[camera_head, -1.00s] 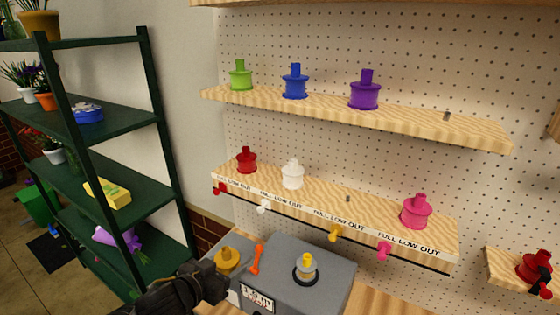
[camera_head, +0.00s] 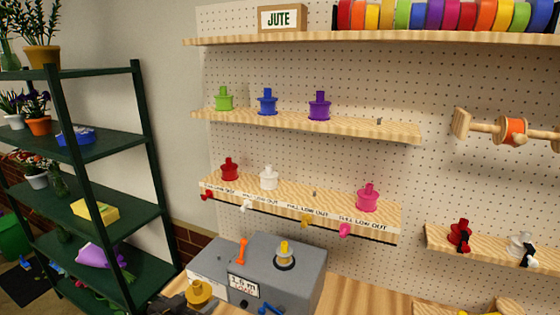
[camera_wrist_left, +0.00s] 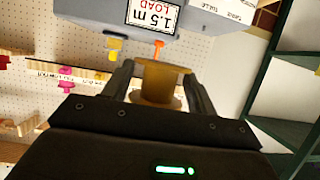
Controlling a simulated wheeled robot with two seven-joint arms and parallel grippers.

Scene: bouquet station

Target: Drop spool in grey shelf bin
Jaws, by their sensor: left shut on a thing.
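A golden-yellow spool (camera_head: 199,292) is held by my left gripper (camera_head: 186,300) at the bottom of the head view, in front of the grey machine. In the left wrist view the spool (camera_wrist_left: 160,82) sits between the two dark fingers (camera_wrist_left: 157,92), which are shut on it. I cannot make out a grey shelf bin in either view. My right gripper is not in view.
A grey machine (camera_head: 300,262) with a "1.5 m LOAD" label, orange lever and yellow-topped post stands close by. Pegboard shelves (camera_head: 300,122) hold coloured spools. A "JUTE" box (camera_head: 282,18) sits high up. A dark green rack (camera_head: 150,150) with plants stands left.

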